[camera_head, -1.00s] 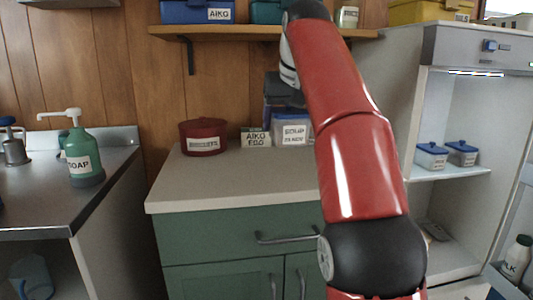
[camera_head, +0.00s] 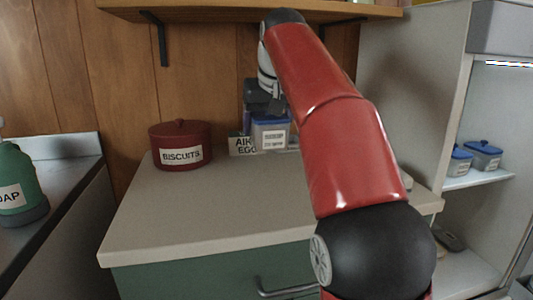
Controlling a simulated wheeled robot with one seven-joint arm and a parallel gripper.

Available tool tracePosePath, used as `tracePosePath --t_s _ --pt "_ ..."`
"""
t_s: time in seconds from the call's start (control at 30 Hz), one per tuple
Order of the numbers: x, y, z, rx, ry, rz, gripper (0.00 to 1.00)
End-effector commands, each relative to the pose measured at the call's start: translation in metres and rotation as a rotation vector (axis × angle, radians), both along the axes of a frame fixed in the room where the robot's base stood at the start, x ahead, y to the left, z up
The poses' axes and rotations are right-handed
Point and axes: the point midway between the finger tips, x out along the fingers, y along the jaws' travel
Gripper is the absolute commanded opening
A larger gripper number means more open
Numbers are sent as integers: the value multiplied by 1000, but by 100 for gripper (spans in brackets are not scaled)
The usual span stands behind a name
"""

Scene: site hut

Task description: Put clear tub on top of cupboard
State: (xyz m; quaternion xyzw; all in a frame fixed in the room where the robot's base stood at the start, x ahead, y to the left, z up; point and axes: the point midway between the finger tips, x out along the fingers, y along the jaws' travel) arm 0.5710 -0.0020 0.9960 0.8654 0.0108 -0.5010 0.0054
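A clear tub (camera_head: 270,134) with a blue lid edge and a white label is at the back of the cupboard's pale top (camera_head: 215,205). The cupboard (camera_head: 190,285) has a green front. My gripper (camera_head: 264,112) is right above the tub, its dark body overlapping the tub's upper part in the picture. The fingertips are hidden, so I cannot tell whether they are open or shut on the tub, or whether the tub touches the top.
A red biscuit tin (camera_head: 181,147) and an egg carton (camera_head: 241,145) stand left of the tub. A wooden shelf (camera_head: 220,10) hangs above. An open fridge (camera_head: 490,110) with blue-lidded tubs (camera_head: 483,155) is at the right. The worktop's front left is clear.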

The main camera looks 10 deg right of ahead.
Motion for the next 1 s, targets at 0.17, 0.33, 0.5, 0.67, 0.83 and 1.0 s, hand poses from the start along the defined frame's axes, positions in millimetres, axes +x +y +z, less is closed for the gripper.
tracePosePath --t_s 0.17,0.33,0.5,0.67,0.83,1.0 --pt "0 0 -21 0 -2 0 41" --pt "0 0 -48 1 1 0 41" --pt "0 0 -61 0 -1 0 41" --pt "0 0 -60 0 -2 0 41" --pt "0 0 -63 0 -1 0 41" --pt "0 0 -64 0 0 0 89"
